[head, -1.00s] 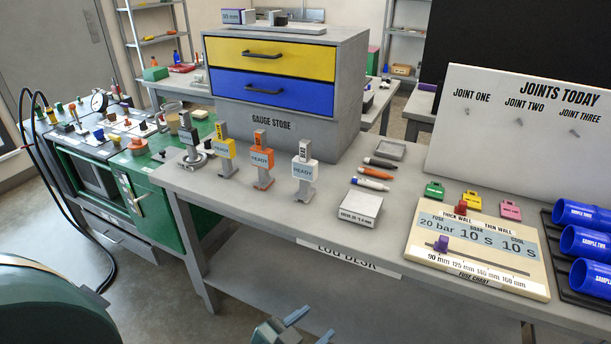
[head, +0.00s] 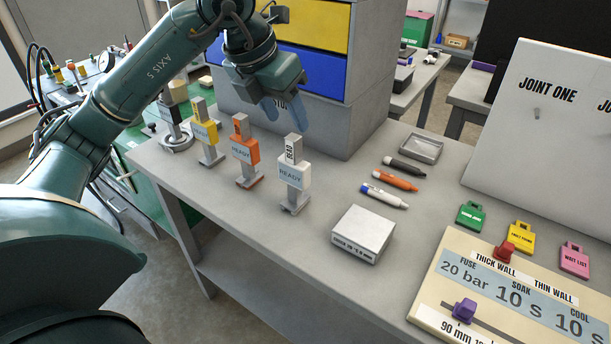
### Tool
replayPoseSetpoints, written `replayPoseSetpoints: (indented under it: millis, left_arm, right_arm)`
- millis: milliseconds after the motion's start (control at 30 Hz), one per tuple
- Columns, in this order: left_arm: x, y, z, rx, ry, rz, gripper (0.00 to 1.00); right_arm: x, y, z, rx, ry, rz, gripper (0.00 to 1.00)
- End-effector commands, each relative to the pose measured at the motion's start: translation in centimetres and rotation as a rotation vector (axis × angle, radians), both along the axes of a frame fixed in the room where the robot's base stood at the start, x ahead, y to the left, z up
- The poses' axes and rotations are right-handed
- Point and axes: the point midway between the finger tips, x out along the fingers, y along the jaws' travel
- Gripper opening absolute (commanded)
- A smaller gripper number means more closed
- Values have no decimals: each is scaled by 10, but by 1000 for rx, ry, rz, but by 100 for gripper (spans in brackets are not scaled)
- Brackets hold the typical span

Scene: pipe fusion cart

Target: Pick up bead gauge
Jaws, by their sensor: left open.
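My right gripper is out of view.
The drawer cabinet (head: 362,85) with yellow and blue drawers stands close behind my left gripper. A white box (head: 363,234), several pens, a grey tray (head: 421,148) and the fuse chart (head: 428,314) lie to the right. Desk between gauges and box is clear.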

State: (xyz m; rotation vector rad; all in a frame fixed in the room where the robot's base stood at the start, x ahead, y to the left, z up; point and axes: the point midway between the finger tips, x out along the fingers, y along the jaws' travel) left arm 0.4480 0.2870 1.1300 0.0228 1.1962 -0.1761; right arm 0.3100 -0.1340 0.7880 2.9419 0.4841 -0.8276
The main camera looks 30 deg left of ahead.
Motion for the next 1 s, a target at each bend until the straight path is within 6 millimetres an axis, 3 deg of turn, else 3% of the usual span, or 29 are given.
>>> replayPoseSetpoints:
  millis: [33, 167, 500, 767, 1000]
  left_arm:
    - [0, 12, 7, 40, -14, 39, 49]
    - [2, 23, 4, 78, -19, 78, 49]
    - [25, 20, -51, 74, -18, 73, 49]
    - [33, 19, -69, 74, -17, 73, 49]
    - [47, 17, -101, 73, -18, 71, 49]
  right_arm:
    - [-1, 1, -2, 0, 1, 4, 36]
    - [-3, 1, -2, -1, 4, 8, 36]
    - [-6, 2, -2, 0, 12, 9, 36]
    - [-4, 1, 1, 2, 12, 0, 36]
    - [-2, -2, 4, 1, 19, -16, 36]
